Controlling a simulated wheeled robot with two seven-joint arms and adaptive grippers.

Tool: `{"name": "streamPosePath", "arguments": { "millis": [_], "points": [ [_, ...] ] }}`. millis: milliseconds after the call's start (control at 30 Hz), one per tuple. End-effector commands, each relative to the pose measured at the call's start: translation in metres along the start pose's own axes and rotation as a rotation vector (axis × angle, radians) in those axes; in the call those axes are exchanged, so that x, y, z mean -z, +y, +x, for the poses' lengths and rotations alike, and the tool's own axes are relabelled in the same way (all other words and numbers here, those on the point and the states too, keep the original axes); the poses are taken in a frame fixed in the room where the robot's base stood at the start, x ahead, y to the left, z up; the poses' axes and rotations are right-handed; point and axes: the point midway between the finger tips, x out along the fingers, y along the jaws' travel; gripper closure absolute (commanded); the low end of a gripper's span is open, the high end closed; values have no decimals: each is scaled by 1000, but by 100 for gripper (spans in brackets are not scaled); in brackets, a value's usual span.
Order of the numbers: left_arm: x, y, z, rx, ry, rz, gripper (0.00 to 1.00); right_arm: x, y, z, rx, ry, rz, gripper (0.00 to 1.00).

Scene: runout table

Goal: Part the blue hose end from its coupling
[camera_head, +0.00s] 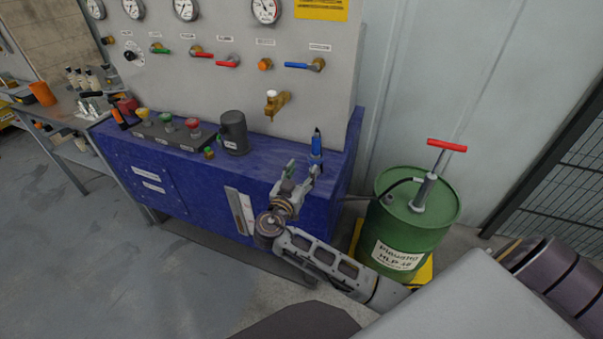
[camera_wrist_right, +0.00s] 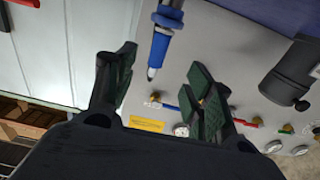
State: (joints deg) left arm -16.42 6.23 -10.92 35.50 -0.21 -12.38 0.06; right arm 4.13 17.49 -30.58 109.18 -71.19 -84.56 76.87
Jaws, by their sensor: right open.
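The blue hose end (camera_head: 317,142) stands upright near the right end of the blue bench top. It also shows in the right wrist view (camera_wrist_right: 160,46), blue with a pale tip, between the open fingers but beyond them. Its coupling is not clearly distinguishable; the lower end of the hose end is partly behind my gripper in the head view. My right gripper (camera_head: 302,169) is open and empty, just in front of and below the hose end. Its two green-padded fingers (camera_wrist_right: 160,72) stand apart in the wrist view. My left gripper is not in view.
The grey panel (camera_head: 200,85) with gauges, valves and a brass tap (camera_head: 277,103) rises behind the bench (camera_head: 270,150). A dark cylinder (camera_head: 234,133) stands left of the hose end. A green drum (camera_head: 410,225) with a red-handled pump stands to the right.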

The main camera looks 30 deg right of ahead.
Motion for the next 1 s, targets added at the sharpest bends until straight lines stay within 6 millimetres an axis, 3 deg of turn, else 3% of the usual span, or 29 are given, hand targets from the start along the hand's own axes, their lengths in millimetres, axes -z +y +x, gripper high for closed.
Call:
{"name": "streamPosePath", "arguments": {
  "millis": [267,533,1000],
  "points": [
    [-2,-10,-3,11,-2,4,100,0,0,11,0,1,-2,47],
    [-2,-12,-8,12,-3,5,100,1,0,39,-1,1,-3,47],
    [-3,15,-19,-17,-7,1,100,1,0,96,-1,0,-3,47]
  ]
}}
